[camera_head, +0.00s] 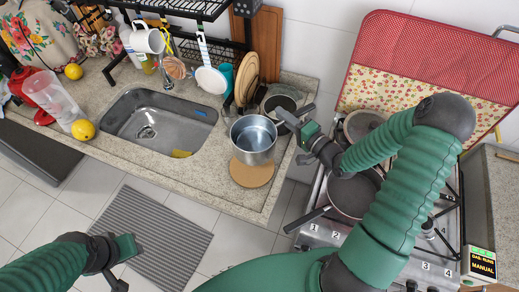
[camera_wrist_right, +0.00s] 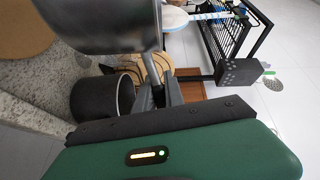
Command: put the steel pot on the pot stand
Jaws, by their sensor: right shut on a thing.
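The steel pot (camera_head: 253,136) is upright in the head view, overlapping the far part of a round cork pot stand (camera_head: 251,176). The gap between pot and stand is hard to judge, but the pot looks raised. My right gripper (camera_head: 296,124) is shut on the pot's handle, to the right of the pot. In the right wrist view the pot (camera_wrist_right: 98,28) fills the top left, with its handle (camera_wrist_right: 152,72) between the fingers. The cork stand (camera_wrist_right: 22,30) shows at the left edge there. My left gripper (camera_head: 117,268) is low on the left, over the floor, away from the pot; its jaws are unclear.
A dark pot (camera_head: 283,103) stands on the counter (camera_head: 215,180) behind the steel pot. The sink (camera_head: 160,120) is to the left. The stove with a frying pan (camera_head: 352,195) is to the right, under my right arm. A dish rack (camera_head: 190,8) hangs behind.

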